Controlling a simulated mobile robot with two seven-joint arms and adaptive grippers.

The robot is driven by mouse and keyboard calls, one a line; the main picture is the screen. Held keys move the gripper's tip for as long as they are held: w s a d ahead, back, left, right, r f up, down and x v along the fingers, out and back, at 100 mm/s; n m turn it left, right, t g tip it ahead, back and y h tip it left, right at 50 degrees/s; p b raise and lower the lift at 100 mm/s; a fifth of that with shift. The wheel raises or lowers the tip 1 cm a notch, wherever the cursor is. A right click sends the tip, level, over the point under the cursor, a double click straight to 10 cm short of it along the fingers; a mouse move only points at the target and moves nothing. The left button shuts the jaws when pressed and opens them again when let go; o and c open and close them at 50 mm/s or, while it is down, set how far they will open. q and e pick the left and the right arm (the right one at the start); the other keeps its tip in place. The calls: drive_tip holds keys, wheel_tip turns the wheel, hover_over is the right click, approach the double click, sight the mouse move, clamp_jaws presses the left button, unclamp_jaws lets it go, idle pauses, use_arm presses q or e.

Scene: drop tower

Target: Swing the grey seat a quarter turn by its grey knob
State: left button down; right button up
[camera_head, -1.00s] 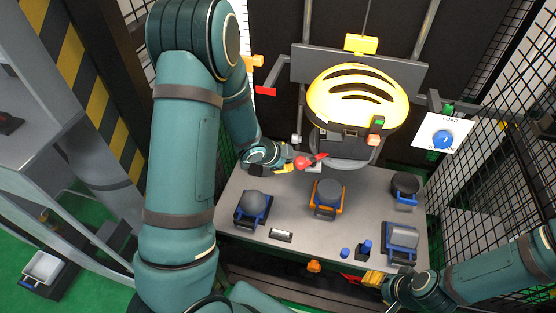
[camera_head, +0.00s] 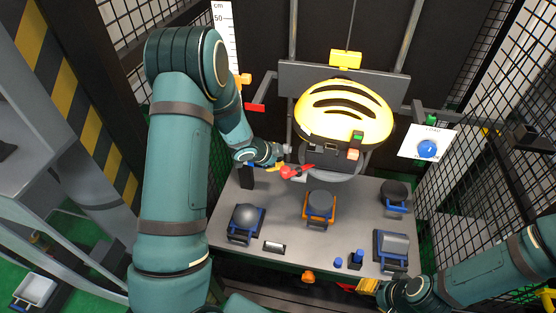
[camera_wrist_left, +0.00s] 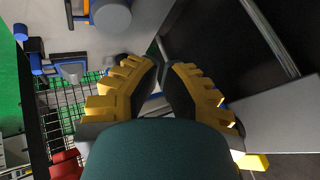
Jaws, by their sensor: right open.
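A grey round piece (camera_head: 343,170), which looks like the seat, sits under the yellow helmet (camera_head: 345,112). A small pale grey knob (camera_head: 286,149) shows to its left. My left gripper (camera_head: 280,160) is just below and beside that knob; I cannot tell whether they touch. In the left wrist view its yellow-backed fingers (camera_wrist_left: 159,64) have tips close together, with a narrow gap and nothing clearly held. A red lever piece (camera_head: 292,172) lies just below the gripper. My right gripper (camera_head: 368,286) is open, low at the table's front right edge, partly hidden by its arm.
The grey table (camera_head: 285,215) holds a grey dome in a blue frame (camera_head: 246,218), a dark piece in an orange frame (camera_head: 319,204), a grey block in a blue frame (camera_head: 391,249) and a dark round piece (camera_head: 396,192). Mesh fencing (camera_head: 478,115) stands at right.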

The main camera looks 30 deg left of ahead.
use_arm(q)
drive_tip(key=shift+w+a, duration=0.1)
drive_tip(key=shift+w, duration=0.1)
use_arm(e)
drive_tip(key=shift+r, duration=0.25)
use_arm(q)
drive_tip(key=v, duration=1.2)
drive_tip(key=shift+r, duration=0.1)
use_arm(e)
drive_tip(key=shift+s, duration=0.1)
